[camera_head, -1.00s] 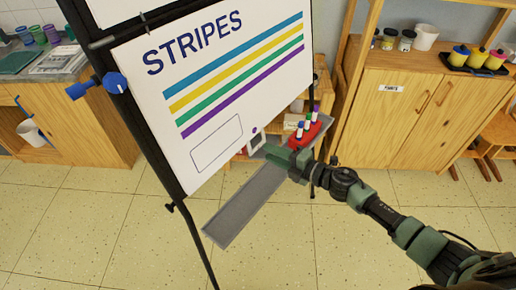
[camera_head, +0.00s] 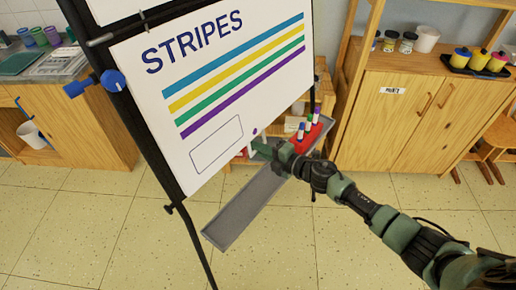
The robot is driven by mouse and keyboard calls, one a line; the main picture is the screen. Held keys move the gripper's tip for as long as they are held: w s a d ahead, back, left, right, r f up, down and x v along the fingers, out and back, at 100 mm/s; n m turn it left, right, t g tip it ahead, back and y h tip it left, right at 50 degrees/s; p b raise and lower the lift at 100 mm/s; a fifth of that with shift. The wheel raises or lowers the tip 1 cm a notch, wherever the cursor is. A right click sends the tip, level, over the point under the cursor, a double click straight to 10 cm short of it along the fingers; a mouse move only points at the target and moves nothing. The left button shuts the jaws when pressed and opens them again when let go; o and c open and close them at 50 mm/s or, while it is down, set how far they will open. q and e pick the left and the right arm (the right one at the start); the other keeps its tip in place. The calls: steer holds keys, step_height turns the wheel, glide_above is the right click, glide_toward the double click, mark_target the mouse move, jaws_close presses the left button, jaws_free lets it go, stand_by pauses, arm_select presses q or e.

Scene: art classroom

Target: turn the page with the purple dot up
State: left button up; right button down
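The flip chart page (camera_head: 215,100) hangs on a black easel. It reads STRIPES above blue, yellow, green and purple stripes, with an empty outlined box below. A small purple dot (camera_head: 255,131) is near its lower right corner. My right gripper (camera_head: 257,149) is just below the dot at the page's lower edge, above the tray. I cannot tell whether its fingers touch the page or how far apart they are. My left gripper is not in view.
A grey easel tray (camera_head: 243,208) runs under the page. A red holder (camera_head: 308,139) with several markers stands on it, close to my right gripper. A blue knob (camera_head: 113,81) is on the easel's left side. Wooden cabinets stand behind; the floor in front is clear.

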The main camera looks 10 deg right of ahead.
steer(key=r+p+v, duration=0.1)
steer(key=p+v, duration=0.2)
steer(key=v, duration=0.6)
stand_by(0.4)
steer(key=shift+s+d+r, duration=0.1)
steer(key=s+d+r+p, duration=0.4)
steer(key=s+d, duration=0.1)
steer(key=s, duration=0.1)
steer(key=shift+r, duration=0.35)
stand_by(0.4)
steer(key=shift+s+d, duration=0.1)
steer(key=shift+s, duration=0.05)
